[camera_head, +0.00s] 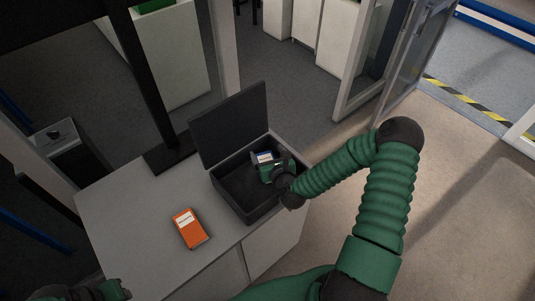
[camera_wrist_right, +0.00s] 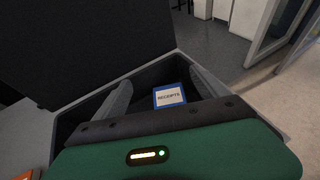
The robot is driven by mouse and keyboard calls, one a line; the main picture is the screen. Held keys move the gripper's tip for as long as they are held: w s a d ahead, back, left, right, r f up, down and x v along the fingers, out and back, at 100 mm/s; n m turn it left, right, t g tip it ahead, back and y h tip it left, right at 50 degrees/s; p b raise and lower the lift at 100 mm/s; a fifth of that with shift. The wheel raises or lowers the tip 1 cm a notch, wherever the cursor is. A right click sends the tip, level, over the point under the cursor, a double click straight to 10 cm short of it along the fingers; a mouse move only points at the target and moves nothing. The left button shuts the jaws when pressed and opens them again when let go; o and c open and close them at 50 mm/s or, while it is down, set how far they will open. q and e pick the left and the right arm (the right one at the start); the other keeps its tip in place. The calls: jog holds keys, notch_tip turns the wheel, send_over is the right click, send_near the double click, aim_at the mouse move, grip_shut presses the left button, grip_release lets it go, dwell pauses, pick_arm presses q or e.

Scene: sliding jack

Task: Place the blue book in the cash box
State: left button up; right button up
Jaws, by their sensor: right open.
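The black cash box (camera_head: 240,208) stands on the grey cabinet top with its lid (camera_head: 230,124) open at the back. The blue book (camera_head: 264,157) lies inside the box; in the right wrist view it shows a white label reading "RECEIPTS" (camera_wrist_right: 170,97). My right gripper (camera_wrist_right: 161,92) is inside the box opening, its two fingers spread on either side of the book. The book's near part is hidden behind the gripper. My left gripper (camera_head: 90,291) is only partly in view at the bottom left, and its jaws cannot be made out.
An orange book (camera_head: 190,229) with a white label lies flat on the cabinet top (camera_head: 130,220), left of the box. A black stand (camera_head: 168,155) is behind it. The cabinet's front edge is close to the box. Open floor lies to the right.

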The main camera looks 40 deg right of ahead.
pick_arm(q)
jog(key=w+p+v, duration=0.1)
jog(key=p+v, duration=0.5)
jog(key=v, duration=0.1)
jog(key=shift+w, duration=0.35)
pick_arm(e)
jog(key=v, duration=1.2)
jog(key=shift+r, duration=0.2)
pick_arm(q)
jog(key=shift+d+r, duration=0.15)
pick_arm(e)
jog(key=shift+d, duration=0.1)
